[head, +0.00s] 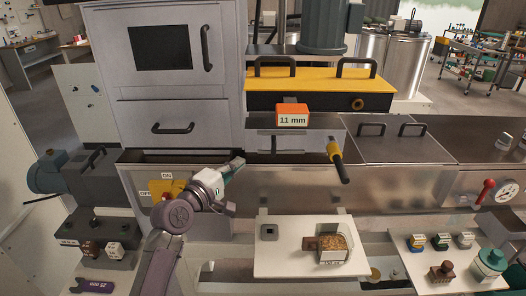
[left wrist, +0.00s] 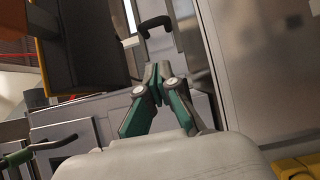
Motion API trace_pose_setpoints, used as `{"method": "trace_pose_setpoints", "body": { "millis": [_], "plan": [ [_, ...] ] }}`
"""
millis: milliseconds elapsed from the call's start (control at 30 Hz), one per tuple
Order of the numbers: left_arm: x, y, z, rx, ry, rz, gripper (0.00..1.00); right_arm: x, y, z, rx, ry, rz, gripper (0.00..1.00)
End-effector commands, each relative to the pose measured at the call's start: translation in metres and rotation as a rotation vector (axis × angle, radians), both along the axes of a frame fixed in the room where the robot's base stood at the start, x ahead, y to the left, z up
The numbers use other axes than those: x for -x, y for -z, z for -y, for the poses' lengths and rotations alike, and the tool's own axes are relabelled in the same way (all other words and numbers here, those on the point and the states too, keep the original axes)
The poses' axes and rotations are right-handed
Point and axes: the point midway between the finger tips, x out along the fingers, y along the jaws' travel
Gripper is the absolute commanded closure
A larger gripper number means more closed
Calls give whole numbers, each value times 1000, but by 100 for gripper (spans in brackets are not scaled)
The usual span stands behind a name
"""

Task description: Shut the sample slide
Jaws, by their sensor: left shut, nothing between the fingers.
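No part carries a readable sample slide label, so I cannot tell for sure which one it is. A grey plate (head: 318,121) with an orange "11 mm" block (head: 292,115) sits over the steel trough's gap. A yellow and black bar handle (head: 337,160) sticks out in front, right of it. My left gripper (head: 238,162) is shut and empty at the trough's front edge, left of the plate and apart from the handle. In the left wrist view its fingers (left wrist: 157,82) meet at the tips, below a dark U-shaped handle (left wrist: 156,26). My right gripper is not in view.
A yellow ON/OFF switch plate (head: 160,190) is behind my left arm. A steel lid (head: 395,146) with two handles lies right of the bar handle. A red lever (head: 486,190) is at far right.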

Motion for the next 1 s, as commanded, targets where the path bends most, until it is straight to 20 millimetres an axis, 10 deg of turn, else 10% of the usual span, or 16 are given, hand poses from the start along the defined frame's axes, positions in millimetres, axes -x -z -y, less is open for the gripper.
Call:
{"method": "trace_pose_setpoints", "body": {
  "millis": [233, 1000],
  "plan": [
    [-45, -2, 30, 0, 0, -1, 100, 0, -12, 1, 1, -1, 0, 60],
    [-49, -1, 74, 1, 0, -1, 100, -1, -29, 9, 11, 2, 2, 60]
  ]
}}
